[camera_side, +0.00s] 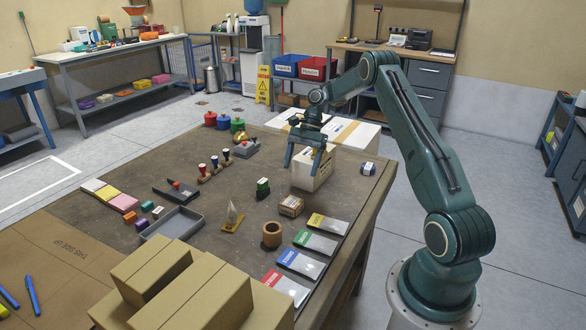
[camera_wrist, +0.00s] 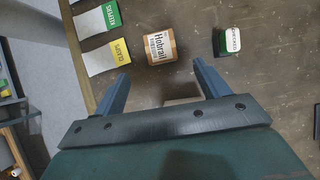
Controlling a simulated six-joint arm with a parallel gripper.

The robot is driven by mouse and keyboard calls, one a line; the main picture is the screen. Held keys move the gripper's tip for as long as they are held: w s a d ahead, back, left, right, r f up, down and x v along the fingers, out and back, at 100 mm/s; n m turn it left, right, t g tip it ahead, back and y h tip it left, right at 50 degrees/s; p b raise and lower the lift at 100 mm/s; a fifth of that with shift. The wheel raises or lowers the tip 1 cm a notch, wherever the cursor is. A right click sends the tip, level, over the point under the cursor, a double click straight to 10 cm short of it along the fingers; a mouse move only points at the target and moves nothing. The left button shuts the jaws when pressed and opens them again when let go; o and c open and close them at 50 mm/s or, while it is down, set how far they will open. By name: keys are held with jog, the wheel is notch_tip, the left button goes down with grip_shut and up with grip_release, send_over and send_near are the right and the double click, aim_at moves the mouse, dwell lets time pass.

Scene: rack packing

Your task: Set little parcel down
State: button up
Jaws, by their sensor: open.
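The little parcel (camera_side: 290,206) is a small brown carton with a printed white label, lying on the brown table. It also shows in the wrist view (camera_wrist: 159,46), upper middle, just beyond my fingertips and apart from them. My gripper (camera_side: 302,169) is open, its two blue-grey fingers spread and pointing down. In the wrist view my gripper (camera_wrist: 161,72) has nothing held between its fingers. In the side view it is in front of a white box (camera_side: 325,176), up and to the right of the parcel. Whether it touches that box I cannot tell.
A green-and-white box (camera_wrist: 228,41) stands to the parcel's right in the wrist view. Colored cards, including a yellow one (camera_side: 328,223), line the table edge. A brown ring-shaped cup (camera_side: 272,235) and a grey tray (camera_side: 172,223) are nearby. Large cartons (camera_side: 205,290) fill the front.

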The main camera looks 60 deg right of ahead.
dwell(0.3)
jog(key=s+a+r+n+t+h, duration=0.3)
jog(key=a+r+n, duration=0.6)
jog(key=a+r, duration=1.1)
jog(key=s+a+r+n+t+h, duration=0.1)
jog(key=s+a+n, duration=0.2)
jog(key=s, duration=0.8)
jog(key=s+a+r+n+t+h, duration=0.1)
jog(key=s+a+n, duration=0.3)
jog(key=s, duration=0.7)
jog(key=shift+a+n+t+h, duration=0.3)
jog(key=shift+n+h, duration=0.2)
jog(key=shift+n, duration=0.6)
